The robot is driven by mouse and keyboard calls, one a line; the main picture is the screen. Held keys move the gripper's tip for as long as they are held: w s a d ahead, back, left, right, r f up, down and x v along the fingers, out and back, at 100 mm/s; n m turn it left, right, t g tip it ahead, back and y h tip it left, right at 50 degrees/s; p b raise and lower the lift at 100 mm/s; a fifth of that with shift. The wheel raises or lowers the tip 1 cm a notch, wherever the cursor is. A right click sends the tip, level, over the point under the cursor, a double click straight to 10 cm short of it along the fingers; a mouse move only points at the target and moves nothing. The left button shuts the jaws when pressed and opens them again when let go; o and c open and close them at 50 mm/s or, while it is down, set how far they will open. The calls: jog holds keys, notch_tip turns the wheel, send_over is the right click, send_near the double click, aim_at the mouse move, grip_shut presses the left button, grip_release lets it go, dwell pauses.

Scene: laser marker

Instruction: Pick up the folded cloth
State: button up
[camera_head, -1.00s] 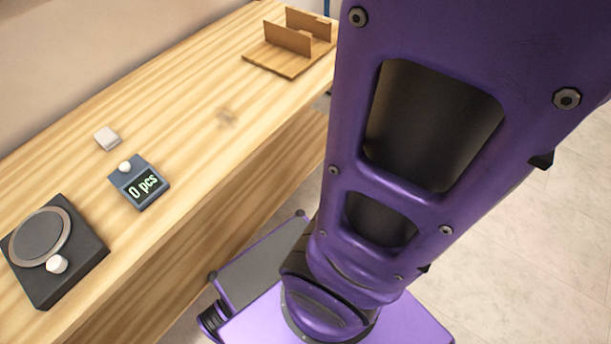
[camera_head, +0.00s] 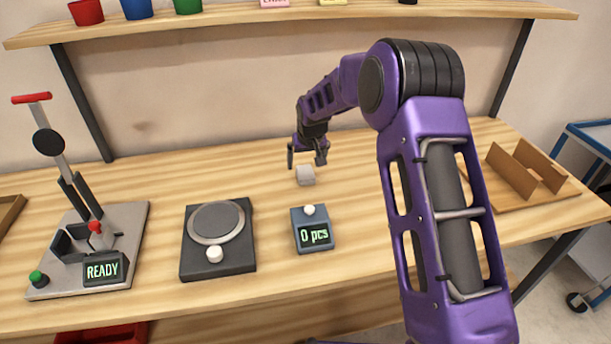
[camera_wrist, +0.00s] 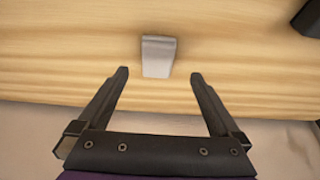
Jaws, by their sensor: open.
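The folded cloth (camera_head: 305,175) is a small whitish-grey block lying on the wooden bench, behind the counter box. It also shows in the wrist view (camera_wrist: 158,57), beyond my fingertips and between their lines. My gripper (camera_head: 307,160) is open and empty, above and just behind the cloth in the head view. In the wrist view my gripper (camera_wrist: 160,75) has its two dark fingers spread wide apart, with bench surface between them. I see no contact between the fingers and the cloth.
A counter box (camera_head: 312,229) reading "0 pcs" stands in front of the cloth. A black device with a round plate (camera_head: 218,262) and a lever press (camera_head: 135,235) stand to the left. A wooden rack (camera_head: 500,200) is at right. A shelf (camera_head: 230,14) runs above.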

aim_at(305, 171)
jog(key=shift+w+x, duration=0.15)
jog(key=shift+x, duration=1.25)
jog(key=shift+w+x, duration=0.1)
jog(key=shift+x, duration=1.3)
jog(key=shift+d+r, duration=0.1)
jog(key=shift+d, duration=0.05)
jog(key=c, duration=1.4)
